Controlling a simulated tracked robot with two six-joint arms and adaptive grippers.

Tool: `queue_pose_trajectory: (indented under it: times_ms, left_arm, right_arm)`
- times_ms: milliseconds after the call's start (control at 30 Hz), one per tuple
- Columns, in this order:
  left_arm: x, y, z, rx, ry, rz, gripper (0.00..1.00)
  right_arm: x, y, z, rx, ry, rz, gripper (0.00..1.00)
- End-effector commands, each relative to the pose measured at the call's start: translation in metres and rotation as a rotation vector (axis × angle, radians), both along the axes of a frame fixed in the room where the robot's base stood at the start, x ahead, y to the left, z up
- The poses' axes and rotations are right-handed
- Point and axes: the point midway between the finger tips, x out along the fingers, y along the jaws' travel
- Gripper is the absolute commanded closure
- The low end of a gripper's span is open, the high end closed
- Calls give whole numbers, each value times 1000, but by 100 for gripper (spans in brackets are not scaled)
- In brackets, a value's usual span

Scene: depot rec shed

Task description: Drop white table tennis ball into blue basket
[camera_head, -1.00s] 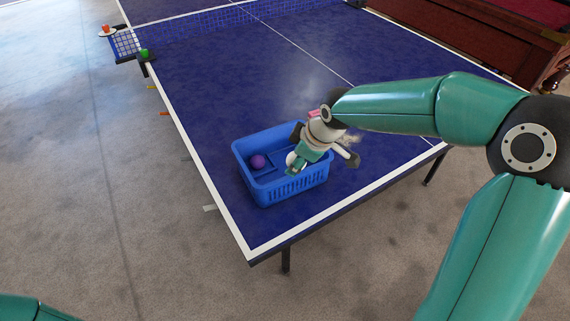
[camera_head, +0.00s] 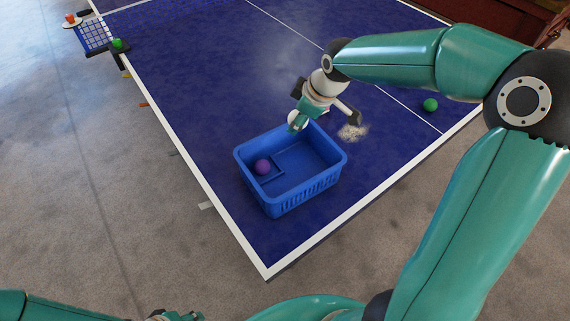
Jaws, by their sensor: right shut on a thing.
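The blue basket (camera_head: 318,188) stands upright on the near corner of the blue table. A purple ball (camera_head: 263,167) lies inside it, toward the left. My right gripper (camera_head: 299,121) is shut on the white table tennis ball (camera_head: 293,117), which is mostly covered by the fingers. In the picture the gripper and ball are just above the basket's far rim. I cannot tell their exact height. At the bottom edge, a cut-off end of my left arm (camera_head: 178,316) shows, and its jaws cannot be made out.
A green ball (camera_head: 430,105) lies on the table (camera_head: 220,100) at right. Table around the basket is mostly clear.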

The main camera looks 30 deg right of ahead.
Motion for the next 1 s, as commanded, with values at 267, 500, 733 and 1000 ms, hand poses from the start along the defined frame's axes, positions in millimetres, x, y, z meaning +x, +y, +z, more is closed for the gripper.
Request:
queue_pose_trajectory:
  times_ms: [267,500,733,1000]
  left_arm:
    - [-1,0,-19,0,1,0,60]
    - [-1,0,-38,0,1,0,60]
    - [0,0,-43,0,1,0,60]
    - [0,0,-43,0,1,0,60]
  right_arm:
    - [7,10,-25,0,2,23,74]
    - [9,12,-52,0,1,28,74]
    - [9,12,-60,0,1,29,74]
    - [9,12,-59,0,1,29,42]
